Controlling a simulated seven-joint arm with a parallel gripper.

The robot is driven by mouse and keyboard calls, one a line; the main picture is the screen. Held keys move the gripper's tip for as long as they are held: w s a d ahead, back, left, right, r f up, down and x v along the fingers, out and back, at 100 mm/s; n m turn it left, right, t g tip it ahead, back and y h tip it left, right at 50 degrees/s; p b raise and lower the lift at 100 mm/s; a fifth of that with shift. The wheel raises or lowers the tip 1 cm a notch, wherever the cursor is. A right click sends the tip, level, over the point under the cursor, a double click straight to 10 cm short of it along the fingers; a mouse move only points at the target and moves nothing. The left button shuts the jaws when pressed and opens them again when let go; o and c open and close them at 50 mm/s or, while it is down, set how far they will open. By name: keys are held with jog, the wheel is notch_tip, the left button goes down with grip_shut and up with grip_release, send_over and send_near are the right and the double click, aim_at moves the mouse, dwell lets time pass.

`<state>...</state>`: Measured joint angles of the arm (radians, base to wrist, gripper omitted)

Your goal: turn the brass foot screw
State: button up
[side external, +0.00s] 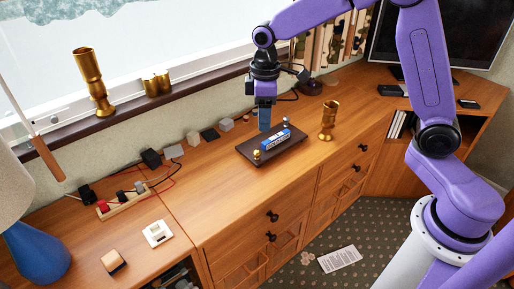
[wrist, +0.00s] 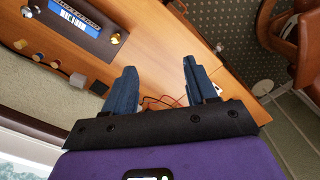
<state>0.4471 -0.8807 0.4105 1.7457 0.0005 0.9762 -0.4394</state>
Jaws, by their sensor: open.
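A dark base plate (side external: 272,150) lies on the wooden cabinet top and carries a blue-and-white bar (side external: 275,140), like a spirit level. The brass foot screw (side external: 257,155) stands at the plate's near left end. A small silvery knob (side external: 286,121) stands at its far end. My gripper (side external: 265,127) points down above the plate's back edge, apart from the screw. In the wrist view my gripper (wrist: 158,75) is open, with nothing between its fingers. The bar (wrist: 75,18) is at upper left there, with a brass-coloured knob (wrist: 116,39) by its right end.
A brass goblet (side external: 328,119) stands right of the plate. Small grey blocks (side external: 210,134) and a black box (side external: 151,158) line the wall side. A wooden strip with red wires (side external: 125,199) lies to the left. The cabinet top in front of the plate is narrow.

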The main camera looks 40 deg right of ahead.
jog(key=m, duration=0.1)
send_over(257, 151)
notch_tip(257, 151, down, 5)
notch_tip(257, 151, down, 17)
jog(key=shift+f, duration=0.15)
grip_shut()
